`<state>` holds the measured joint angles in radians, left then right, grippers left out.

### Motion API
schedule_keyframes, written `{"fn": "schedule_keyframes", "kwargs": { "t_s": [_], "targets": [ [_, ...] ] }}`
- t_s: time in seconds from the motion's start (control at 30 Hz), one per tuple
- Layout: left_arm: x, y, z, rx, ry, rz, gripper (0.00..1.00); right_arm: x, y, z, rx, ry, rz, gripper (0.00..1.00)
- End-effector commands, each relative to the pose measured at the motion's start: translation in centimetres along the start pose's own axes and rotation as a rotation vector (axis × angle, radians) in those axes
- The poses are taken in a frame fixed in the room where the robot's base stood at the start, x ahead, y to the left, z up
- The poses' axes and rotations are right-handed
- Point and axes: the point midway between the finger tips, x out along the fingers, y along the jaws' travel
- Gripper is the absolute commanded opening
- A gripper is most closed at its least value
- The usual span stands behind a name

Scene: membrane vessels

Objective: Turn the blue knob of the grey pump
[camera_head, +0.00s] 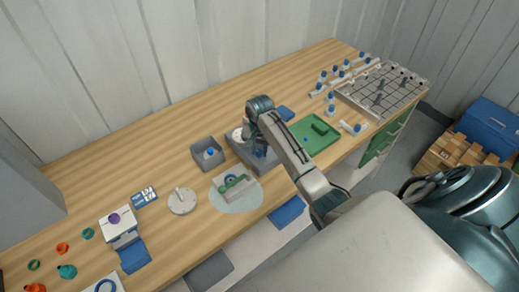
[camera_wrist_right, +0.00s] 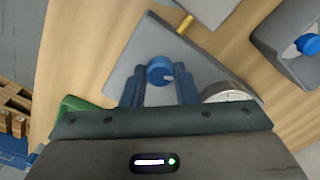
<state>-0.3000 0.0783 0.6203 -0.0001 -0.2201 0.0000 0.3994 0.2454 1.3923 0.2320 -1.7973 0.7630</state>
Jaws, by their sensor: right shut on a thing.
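The grey pump (camera_head: 250,157) stands on the wooden bench, partly covered by my right arm in the head view. In the right wrist view the pump (camera_wrist_right: 130,65) shows a flat grey face with a brass fitting (camera_wrist_right: 185,25) and a round white gauge (camera_wrist_right: 230,93). Its blue knob (camera_wrist_right: 159,70) sits between the two blue fingers of my right gripper (camera_wrist_right: 161,84), which is shut on it. The knob has a small pale mark on its right side. In the head view my wrist hides the knob. My left gripper is not in view.
A grey open box (camera_head: 205,157) with a blue-capped item stands left of the pump. A green tray (camera_head: 316,133) lies to the right. A pale round mat (camera_head: 243,204) with a green-topped device is in front. A grey rack (camera_head: 382,90) and several blue-capped vessels stand far right.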

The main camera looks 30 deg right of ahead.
Motion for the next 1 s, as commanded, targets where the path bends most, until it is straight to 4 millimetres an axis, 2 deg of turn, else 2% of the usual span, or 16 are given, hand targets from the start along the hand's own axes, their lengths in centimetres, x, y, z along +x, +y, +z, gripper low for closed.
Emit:
{"fn": "schedule_keyframes", "kwargs": {
  "t_s": [0.2, 0.5, 1.0],
  "targets": [
    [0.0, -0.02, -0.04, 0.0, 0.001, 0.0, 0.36, -0.04, -0.01, -0.06, -0.183, 0.002, 0.0, 0.04],
    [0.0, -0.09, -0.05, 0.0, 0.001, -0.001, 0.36, -0.06, -0.02, -0.07, -0.358, 0.002, 0.0, 0.04],
    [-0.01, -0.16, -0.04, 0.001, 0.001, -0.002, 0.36, -0.09, -0.04, -0.07, -0.437, 0.003, 0.0, 0.04]
  ]
}}
